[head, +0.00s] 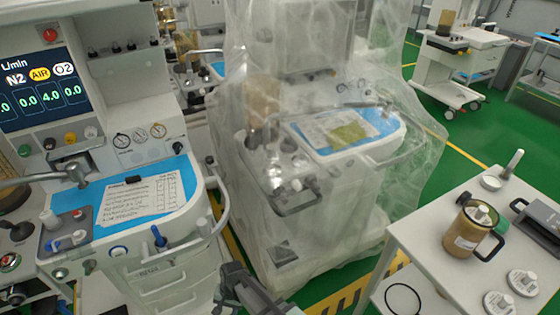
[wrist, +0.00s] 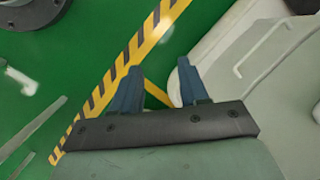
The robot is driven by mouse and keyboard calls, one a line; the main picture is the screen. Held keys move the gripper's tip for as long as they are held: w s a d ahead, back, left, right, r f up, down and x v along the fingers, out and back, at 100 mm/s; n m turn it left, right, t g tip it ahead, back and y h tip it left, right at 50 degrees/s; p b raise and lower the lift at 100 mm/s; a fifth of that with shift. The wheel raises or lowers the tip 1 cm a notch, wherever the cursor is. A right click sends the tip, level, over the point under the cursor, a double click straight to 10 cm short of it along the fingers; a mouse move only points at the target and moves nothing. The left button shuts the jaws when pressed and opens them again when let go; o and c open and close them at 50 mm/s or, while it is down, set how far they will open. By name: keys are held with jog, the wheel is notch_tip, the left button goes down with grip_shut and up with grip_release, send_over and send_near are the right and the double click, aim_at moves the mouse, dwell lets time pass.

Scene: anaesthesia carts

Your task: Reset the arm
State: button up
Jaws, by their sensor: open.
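My gripper (wrist: 158,88) shows in the wrist view with its two dark blue fingers apart and nothing between them. It points down toward the green floor with a yellow-and-black striped line. In the head view part of my arm shows at the bottom centre, dark grey, between the left cart and the right-hand table; the fingertips are hard to make out there.
An anaesthesia cart (head: 165,262) with a lit screen stands at left. A cart under clear plastic (head: 330,235) stands in the middle. Green floor (head: 440,130) lies behind.

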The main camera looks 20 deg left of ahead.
jog(key=w+d+f+m+g+h, duration=0.1)
jog(key=w+d+f, duration=0.15)
jog(key=d, duration=1.25)
jog(key=w+d+f+h, duration=0.1)
jog(key=d+f, duration=0.3)
jog(key=d, duration=1)
jog(key=s+d+g, duration=0.1)
jog(key=s+d, duration=0.5)
jog(key=d, duration=0.3)
jog(key=s+d+g, duration=0.1)
jog(key=s+d, duration=0.5)
jog(key=d, duration=0.4)
jog(key=shift+f+m+g+y, duration=0.15)
jog(key=shift+m+g+y, duration=0.15)
jog(key=shift+g, duration=0.1)
jog(key=shift+o, duration=0.4)
jog(key=shift+s+d, duration=0.1)
dwell(0.8)
